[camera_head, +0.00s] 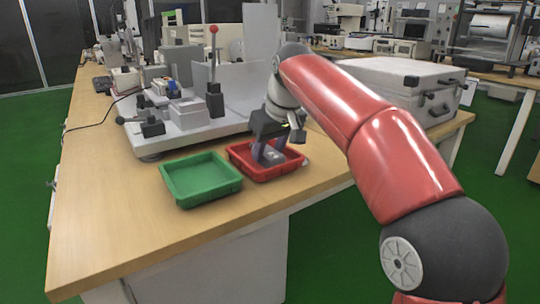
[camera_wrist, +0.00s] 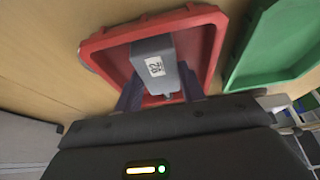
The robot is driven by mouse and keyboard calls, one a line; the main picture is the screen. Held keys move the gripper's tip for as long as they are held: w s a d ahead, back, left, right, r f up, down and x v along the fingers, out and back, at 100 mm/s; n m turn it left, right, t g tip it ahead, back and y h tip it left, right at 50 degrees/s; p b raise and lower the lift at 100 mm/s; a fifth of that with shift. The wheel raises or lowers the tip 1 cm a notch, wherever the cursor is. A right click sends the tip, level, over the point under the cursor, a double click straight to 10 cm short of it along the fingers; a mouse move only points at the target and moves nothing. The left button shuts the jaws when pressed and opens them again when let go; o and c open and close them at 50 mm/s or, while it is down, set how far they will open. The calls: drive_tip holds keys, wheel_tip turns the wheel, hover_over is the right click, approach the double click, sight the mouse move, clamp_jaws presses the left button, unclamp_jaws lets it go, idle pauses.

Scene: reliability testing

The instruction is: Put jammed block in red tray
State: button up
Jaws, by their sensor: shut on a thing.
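The red tray (camera_head: 238,150) stands on the wooden table, right of the green tray. My gripper (camera_head: 269,155) is over the red tray, pointing down, with its fingers reaching inside the rim. It is shut on a grey block (camera_wrist: 156,66) with a white printed label. In the wrist view the block lies between the two dark fingers, in front of the red tray's floor (camera_wrist: 207,45). In the head view the block (camera_head: 272,156) is partly hidden by the fingers. I cannot tell whether it touches the tray floor.
An empty green tray (camera_head: 202,181) stands left of the red tray. Behind them is a grey test fixture (camera_head: 185,115) with an upright lever and red knob (camera_head: 214,30). A silver case (camera_head: 400,85) stands behind my arm. The front-left table is clear.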

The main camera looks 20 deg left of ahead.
drive_tip(key=shift+f, duration=0.15)
drive_tip(key=o, duration=1)
drive_tip(key=shift+r, duration=0.65)
drive_tip(key=p+v, duration=0.3)
drive_tip(key=v, duration=0.8)
drive_tip(key=shift+s+d+p, duration=0.1)
drive_tip(key=shift+d+p, duration=0.05)
drive_tip(key=shift+p, duration=0.2)
